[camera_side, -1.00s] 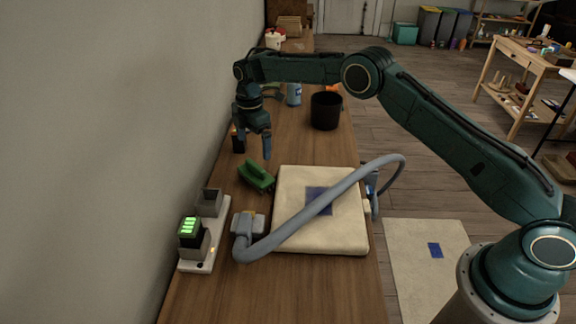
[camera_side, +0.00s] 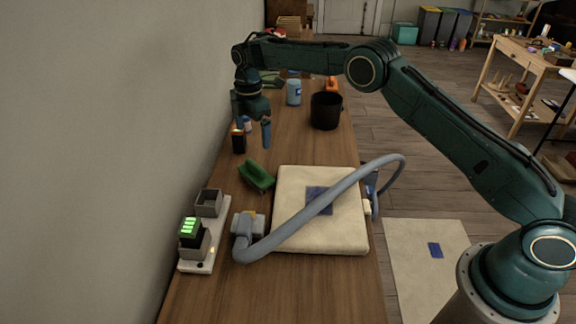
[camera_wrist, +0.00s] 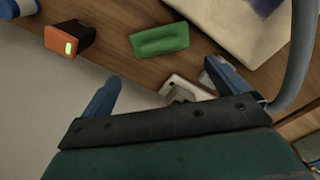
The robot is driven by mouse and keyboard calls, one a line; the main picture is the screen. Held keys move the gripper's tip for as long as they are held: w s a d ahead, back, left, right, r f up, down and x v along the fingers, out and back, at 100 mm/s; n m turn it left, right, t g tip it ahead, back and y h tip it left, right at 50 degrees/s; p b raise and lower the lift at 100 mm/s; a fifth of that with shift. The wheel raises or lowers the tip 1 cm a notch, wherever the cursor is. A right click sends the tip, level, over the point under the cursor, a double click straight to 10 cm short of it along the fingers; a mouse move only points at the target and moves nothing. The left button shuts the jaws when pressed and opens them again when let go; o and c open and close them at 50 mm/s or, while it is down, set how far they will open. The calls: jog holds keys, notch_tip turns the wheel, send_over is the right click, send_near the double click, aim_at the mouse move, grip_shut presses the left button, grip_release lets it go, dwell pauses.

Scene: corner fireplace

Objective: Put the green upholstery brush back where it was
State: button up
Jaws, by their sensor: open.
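The green upholstery brush (camera_side: 256,176) lies on the wooden bench top, just left of the cream cushion's far left corner. It also shows in the wrist view (camera_wrist: 160,40), beyond my fingers and apart from them. My gripper (camera_side: 252,135) is open and empty, held above the bench farther back than the brush. In the wrist view its two blue fingers (camera_wrist: 166,88) are spread wide with nothing between them.
A cream cushion (camera_side: 290,235) with a blue patch lies right of the brush, crossed by a grey hose (camera_side: 310,210). A charger (camera_side: 207,255) stands along the wall. An orange-topped black block (camera_side: 238,142), a blue-labelled can (camera_side: 293,92) and a black bin (camera_side: 326,110) stand farther back.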

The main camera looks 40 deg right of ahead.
jog(key=s+d+r+m+t, duration=0.15)
jog(key=s+r+m, duration=0.25)
jog(key=s+r, duration=0.6)
jog(key=s+d+r+m+t, duration=0.1)
jog(key=s+d+r+m, duration=0.2)
jog(key=s+r+m, duration=0.7)
jog(key=s+d+m+t, duration=0.3)
jog(key=s+m, duration=0.1)
jog(key=s, duration=2.2)
jog(key=shift+s+f, duration=0.25)
jog(key=shift+f, duration=0.05)
